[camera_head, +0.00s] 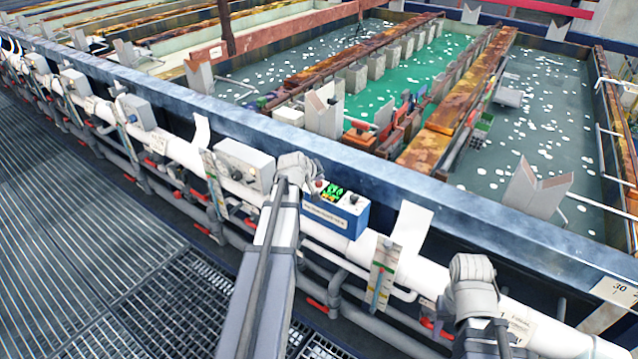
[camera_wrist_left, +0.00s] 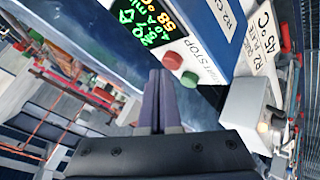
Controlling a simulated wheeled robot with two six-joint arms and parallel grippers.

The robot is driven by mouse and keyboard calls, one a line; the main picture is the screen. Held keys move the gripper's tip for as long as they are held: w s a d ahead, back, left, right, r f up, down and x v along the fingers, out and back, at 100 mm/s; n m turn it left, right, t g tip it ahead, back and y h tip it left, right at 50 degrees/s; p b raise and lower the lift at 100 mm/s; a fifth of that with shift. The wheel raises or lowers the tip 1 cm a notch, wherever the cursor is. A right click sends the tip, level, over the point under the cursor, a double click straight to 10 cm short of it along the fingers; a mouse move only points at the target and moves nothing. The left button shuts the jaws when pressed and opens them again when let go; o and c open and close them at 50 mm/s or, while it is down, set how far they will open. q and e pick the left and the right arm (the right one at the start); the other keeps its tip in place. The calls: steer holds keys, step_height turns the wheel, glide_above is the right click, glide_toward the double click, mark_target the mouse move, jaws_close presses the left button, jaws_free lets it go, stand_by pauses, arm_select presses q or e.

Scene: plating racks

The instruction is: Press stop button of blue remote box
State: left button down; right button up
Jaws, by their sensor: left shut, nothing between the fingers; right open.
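The blue remote box (camera_head: 338,217) stands on the white pipe near the tank's front wall. Its top has a lit green display (camera_head: 331,192). In the left wrist view the box (camera_wrist_left: 205,25) shows a red button (camera_wrist_left: 173,60), a green button (camera_wrist_left: 189,78) and a label on which STOP is readable. My left gripper (camera_wrist_left: 160,73) is shut and empty, its fingertips just beside the red button; I cannot tell whether they touch it. In the head view my left wrist is at the box's left end and hides part of it. My right arm shows at lower right; its fingers are not visible.
A grey control box (camera_head: 243,164) stands left of the blue box. A white card (camera_head: 412,229) stands to its right. The dark tank rim (camera_head: 400,185) runs behind. Pipes with red handles lie below. A grated walkway (camera_head: 90,230) is clear at left.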

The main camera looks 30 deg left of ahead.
mark_target(318, 186)
arm_select(q)
steer(key=shift+f+b, duration=0.5)
steer(key=shift+f, duration=0.05)
stand_by(0.4)
steer(key=shift+r, duration=0.1)
steer(key=shift+r+p, duration=0.9)
steer(key=shift+p, duration=0.05)
step_height(318, 186, up, 5)
steer(key=p, duration=0.5)
